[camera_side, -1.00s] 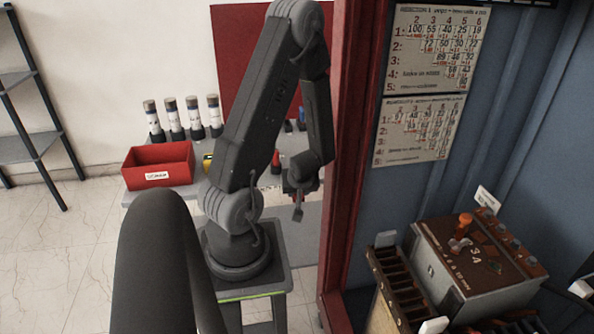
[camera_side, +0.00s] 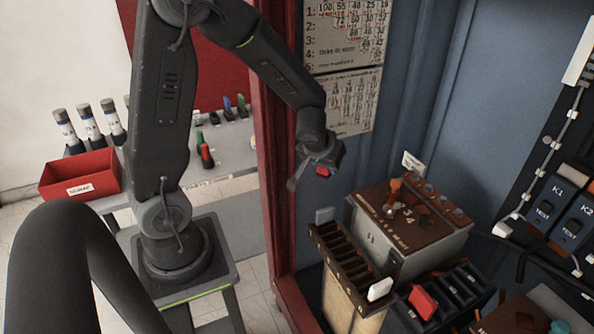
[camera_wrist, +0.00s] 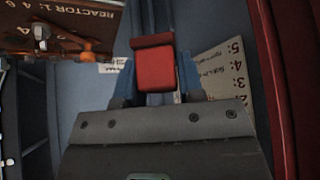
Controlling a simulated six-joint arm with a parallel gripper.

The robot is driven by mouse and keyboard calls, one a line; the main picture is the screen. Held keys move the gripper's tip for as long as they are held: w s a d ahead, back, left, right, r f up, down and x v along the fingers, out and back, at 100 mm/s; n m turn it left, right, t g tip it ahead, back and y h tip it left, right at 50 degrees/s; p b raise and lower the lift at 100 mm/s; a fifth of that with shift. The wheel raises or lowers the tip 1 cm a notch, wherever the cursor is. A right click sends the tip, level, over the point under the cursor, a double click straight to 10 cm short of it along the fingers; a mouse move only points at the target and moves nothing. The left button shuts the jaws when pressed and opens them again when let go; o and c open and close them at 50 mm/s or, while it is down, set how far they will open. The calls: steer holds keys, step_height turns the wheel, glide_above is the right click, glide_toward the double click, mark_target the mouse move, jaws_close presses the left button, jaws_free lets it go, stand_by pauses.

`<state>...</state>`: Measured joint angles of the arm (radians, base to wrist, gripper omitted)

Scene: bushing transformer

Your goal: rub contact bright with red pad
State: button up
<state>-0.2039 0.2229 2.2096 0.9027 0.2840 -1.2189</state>
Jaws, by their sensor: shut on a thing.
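The red pad (camera_wrist: 155,68) is a red block between my gripper's fingers (camera_wrist: 156,90) in the wrist view. In the side view, my gripper (camera_side: 320,166) is shut on it, and the pad (camera_side: 323,171) shows as a small red patch at the gripper's lower end. They hang in the air above and left of a grey box with a brown top (camera_side: 412,226). An orange post and small metal parts (camera_side: 392,207) stand on that top; I cannot tell which part is the contact. The brown panel and orange part (camera_wrist: 85,42) show at upper left in the wrist view.
A red upright (camera_side: 270,150) stands left of my gripper. A slotted brown rack (camera_side: 345,262) stands before the grey box, and a black unit with a red block (camera_side: 423,302) lies right of it. Black K1 and K2 modules (camera_side: 560,200) line the right wall.

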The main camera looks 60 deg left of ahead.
steer(key=w+d+r+m+t+h, duration=0.1)
steer(key=w+d+r+m+h, duration=0.1)
steer(key=w+d+r+m, duration=0.4)
steer(key=h, duration=0.2)
glide_above(432, 216)
steer(key=s, duration=0.2)
step_height(432, 216, down, 7)
steer(key=shift+m, duration=0.4)
steer(key=shift+f, duration=3.25)
steer(key=shift+s+d+f, duration=0.15)
steer(key=shift+d+f, duration=0.05)
steer(key=shift+f, duration=0.2)
steer(key=shift+s+d+f, duration=0.1)
steer(key=shift+d+f, duration=0.05)
steer(key=shift+f, duration=0.25)
steer(key=shift+s+d, duration=1.05)
steer(key=shift+s, duration=0.05)
steer(key=shift+w+a, duration=1.4)
steer(key=shift+a, duration=0.05)
step_height(432, 216, up, 8)
steer(key=shift+r, duration=0.2)
steer(key=shift+d, duration=0.1)
